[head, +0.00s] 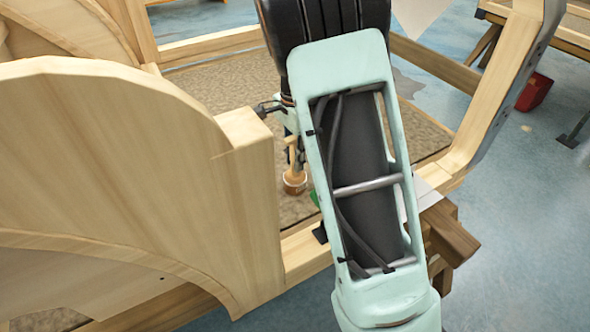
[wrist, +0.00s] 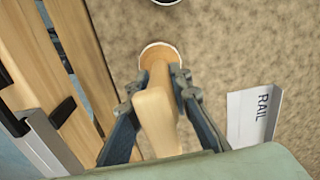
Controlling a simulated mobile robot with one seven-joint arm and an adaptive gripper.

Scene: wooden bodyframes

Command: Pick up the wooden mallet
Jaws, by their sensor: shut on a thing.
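The wooden mallet (wrist: 154,110) is pale and shows in the middle of the wrist view, running lengthwise between the fingers. A round tan part with a light rim (wrist: 158,52) lies just beyond it; I cannot tell how the two join. My gripper (wrist: 159,92) is shut on the mallet, with one dark finger on each side. In the head view, the mallet's pale upper part (head: 291,152) stands above a brown round piece at its lower end. My arm hides most of my gripper there.
A large curved wooden frame (head: 110,150) stands close on the left, with a thick post beside the mallet. Wooden beams (head: 435,62) border the speckled brown floor panel (wrist: 235,50). A plate marked RAIL (wrist: 254,112) lies to the right. A red bin (head: 535,92) stands at the far right.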

